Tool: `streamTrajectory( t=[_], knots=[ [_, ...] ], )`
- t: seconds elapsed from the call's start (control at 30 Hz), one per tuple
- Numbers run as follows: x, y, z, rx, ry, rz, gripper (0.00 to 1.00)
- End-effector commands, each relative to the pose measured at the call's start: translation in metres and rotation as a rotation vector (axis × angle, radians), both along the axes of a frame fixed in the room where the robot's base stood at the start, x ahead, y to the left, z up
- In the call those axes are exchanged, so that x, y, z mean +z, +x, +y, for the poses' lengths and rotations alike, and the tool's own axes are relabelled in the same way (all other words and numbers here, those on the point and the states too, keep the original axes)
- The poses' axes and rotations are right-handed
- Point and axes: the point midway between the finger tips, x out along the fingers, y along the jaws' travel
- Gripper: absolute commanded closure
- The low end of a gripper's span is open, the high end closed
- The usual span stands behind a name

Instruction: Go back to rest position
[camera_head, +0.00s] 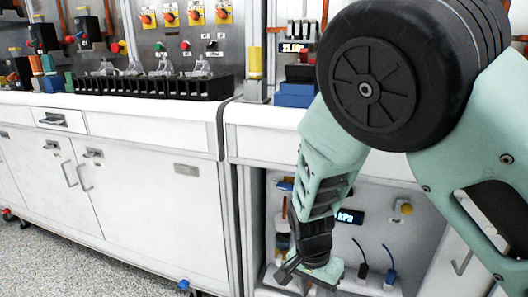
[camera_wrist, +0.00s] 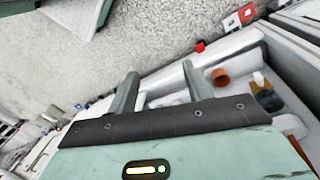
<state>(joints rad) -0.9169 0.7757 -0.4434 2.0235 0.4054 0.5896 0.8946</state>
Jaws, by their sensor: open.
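My gripper (camera_head: 312,270) hangs low at the end of my bent arm in the head view, in front of an open recess in the right-hand cabinet. In the wrist view its two fingers (camera_wrist: 160,84) stand apart with nothing held between them. Speckled floor shows beyond the fingertips. My arm covers much of the right side of the head view and hides part of the recess and the counter above it.
The recess holds a kPa display (camera_head: 350,216), a yellow knob (camera_head: 406,208) and cables. Above is a white counter (camera_head: 265,115) with a blue block (camera_head: 295,95). A black breaker row (camera_head: 150,86) stands left, above white cabinet doors (camera_head: 150,195). Speckled floor (camera_head: 70,260) is clear front left.

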Motion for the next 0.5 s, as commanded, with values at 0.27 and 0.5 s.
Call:
streamTrajectory(
  t=[0.27, 0.5],
  knots=[
    [0.094, -0.082, 0.017, 0.494, 0.26, 0.095, 0.49],
    [0.152, -0.142, 0.004, 0.943, 0.318, 0.05, 0.49]
  ],
)
